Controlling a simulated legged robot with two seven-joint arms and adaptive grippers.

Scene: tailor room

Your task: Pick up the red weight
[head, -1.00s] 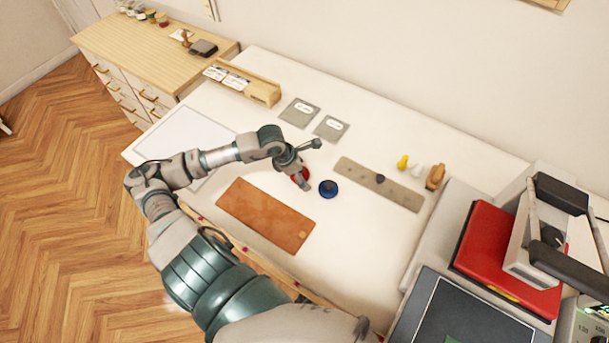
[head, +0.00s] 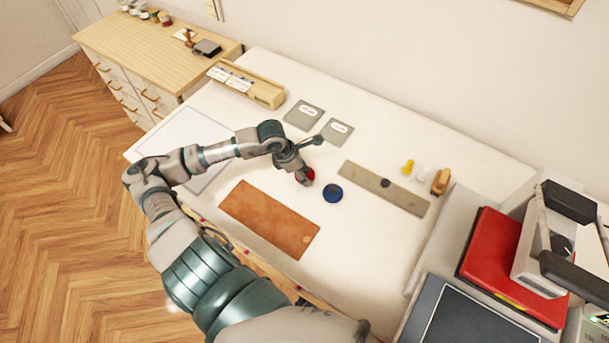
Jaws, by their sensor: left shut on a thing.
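The red weight (head: 311,174) shows as a small red patch at the fingers of my left gripper (head: 305,177), near the middle of the white table. The gripper is shut on it and hides most of it. I cannot tell whether the weight touches the table. A blue weight (head: 333,193) stands just to the right, apart from the gripper. My right gripper is not in view.
A brown leather piece (head: 268,219) lies in front of the gripper. A grey strip (head: 405,197) with a dark knob lies to the right, below small yellow and white pieces. A red-and-white machine (head: 505,262) fills the right side. Two grey cards (head: 304,115) lie behind.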

